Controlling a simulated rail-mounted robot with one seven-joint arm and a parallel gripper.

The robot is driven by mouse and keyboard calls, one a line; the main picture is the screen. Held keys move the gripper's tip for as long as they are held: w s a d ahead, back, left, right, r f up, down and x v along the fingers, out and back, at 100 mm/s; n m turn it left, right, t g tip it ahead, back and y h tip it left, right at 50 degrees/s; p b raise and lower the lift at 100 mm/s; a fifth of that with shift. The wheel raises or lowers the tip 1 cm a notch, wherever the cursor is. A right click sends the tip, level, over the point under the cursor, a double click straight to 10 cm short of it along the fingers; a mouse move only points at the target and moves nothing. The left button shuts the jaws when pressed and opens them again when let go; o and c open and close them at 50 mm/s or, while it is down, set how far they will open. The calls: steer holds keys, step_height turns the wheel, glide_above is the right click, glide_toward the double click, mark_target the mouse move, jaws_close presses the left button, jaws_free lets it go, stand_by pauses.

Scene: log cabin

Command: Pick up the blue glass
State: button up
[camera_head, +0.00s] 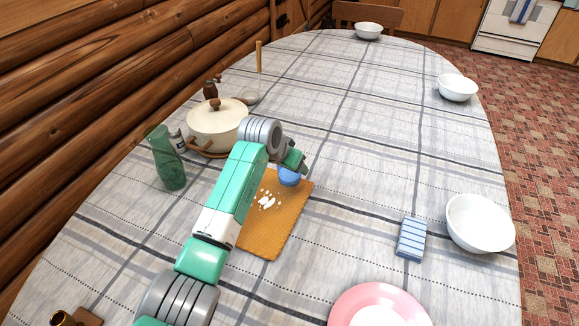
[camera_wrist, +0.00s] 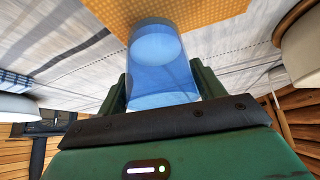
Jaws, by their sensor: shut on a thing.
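The blue glass (camera_wrist: 160,80) is see-through and sits between the two green fingers of my gripper (camera_wrist: 161,88) in the wrist view. My gripper is shut on it. In the head view the glass (camera_head: 289,176) shows below my gripper (camera_head: 297,166), at the upper right part of an orange mat (camera_head: 262,233). My arm hides part of the mat and part of the glass. I cannot tell whether the glass touches the mat.
A green bottle (camera_head: 165,158) and a cream pot (camera_head: 216,125) with a lid stand left of my arm. The table's far middle (camera_head: 340,90) is clear.

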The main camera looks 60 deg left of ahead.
steer(key=s+d+r+p, duration=0.1)
steer(key=s+d+p, duration=0.5)
steer(key=s+d, duration=0.5)
steer(key=shift+s+r, duration=0.25)
steer(key=shift+r, duration=0.15)
